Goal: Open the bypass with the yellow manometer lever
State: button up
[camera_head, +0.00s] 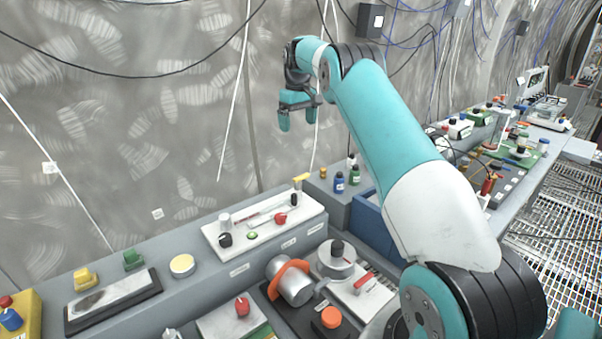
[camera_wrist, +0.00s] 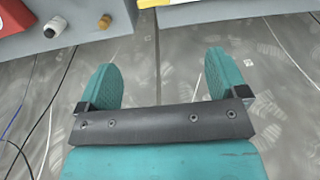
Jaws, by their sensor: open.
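A black knob, a red knob, a white knob and a clear tube also sit on this panel. My gripper (camera_head: 298,116) is raised in front of the wall, well above the lever, and touches nothing. In the wrist view, my gripper (camera_wrist: 161,82) is open, with two teal fingers apart and nothing between them.
A silver cylinder with an orange band (camera_head: 288,266) lies in front. Cables hang along the grey wall. The air around my gripper is clear.

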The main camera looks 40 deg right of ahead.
jog(key=d, duration=0.1)
jog(key=p, duration=0.5)
send_near(301, 176)
notch_tip(301, 176, down, 9)
jog(key=shift+r, duration=0.15)
jog(key=shift+d+b, duration=0.1)
jog(key=shift+b, duration=0.2)
jog(key=c, duration=0.9)
